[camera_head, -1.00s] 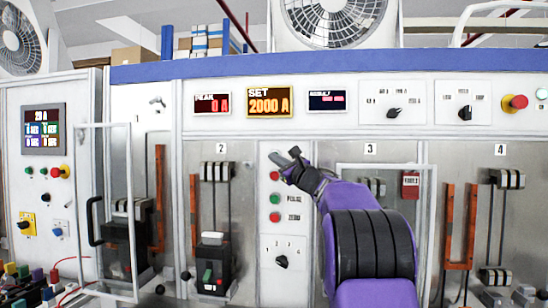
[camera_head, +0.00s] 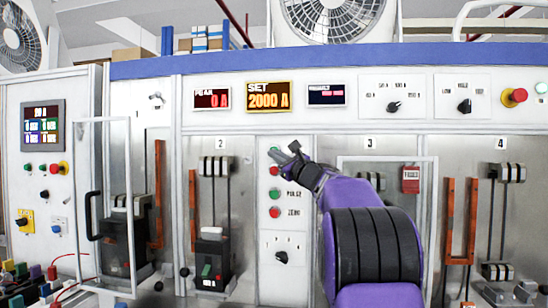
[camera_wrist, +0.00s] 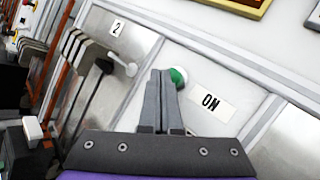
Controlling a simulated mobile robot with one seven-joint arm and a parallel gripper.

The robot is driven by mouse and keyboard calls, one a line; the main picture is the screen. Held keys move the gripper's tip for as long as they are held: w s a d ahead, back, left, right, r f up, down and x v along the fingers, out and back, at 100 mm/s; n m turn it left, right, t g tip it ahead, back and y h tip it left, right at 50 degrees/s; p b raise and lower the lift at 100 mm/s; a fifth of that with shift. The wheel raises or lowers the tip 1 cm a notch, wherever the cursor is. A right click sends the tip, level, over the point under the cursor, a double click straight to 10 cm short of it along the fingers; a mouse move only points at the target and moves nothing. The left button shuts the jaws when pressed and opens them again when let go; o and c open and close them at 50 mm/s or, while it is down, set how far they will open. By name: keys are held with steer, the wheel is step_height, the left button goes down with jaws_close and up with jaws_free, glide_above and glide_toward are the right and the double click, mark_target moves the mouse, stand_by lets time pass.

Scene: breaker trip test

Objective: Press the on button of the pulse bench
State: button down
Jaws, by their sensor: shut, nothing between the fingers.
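The pulse bench (camera_head: 233,123) is a wide white panel with a blue top edge. Its green ON button (camera_wrist: 178,76) shows in the wrist view beside a white label reading "ON" (camera_wrist: 211,103). My gripper (camera_wrist: 160,73) is shut and empty, its fingertips just left of the button and partly in front of it. I cannot tell whether they touch it. In the head view my gripper (camera_head: 283,154) is at the top of the narrow button column, and only a bit of green shows behind the fingertips.
Below my gripper, the column holds a red button (camera_head: 274,171), a green PULSE button (camera_head: 275,195), a red ZERO button (camera_head: 275,212) and a black knob (camera_head: 282,257). The SET display (camera_head: 269,97) reads 2000 A. A breaker (camera_head: 211,262) stands in bay 2.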

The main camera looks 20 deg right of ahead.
steer(key=shift+s+a, duration=0.1)
steer(key=s+a+b, duration=0.1)
steer(key=s+b, duration=0.1)
steer(key=b, duration=0.1)
steer(key=s+a+b, duration=0.1)
steer(key=s+b, duration=0.1)
steer(key=shift+a, duration=0.35)
stand_by(0.8)
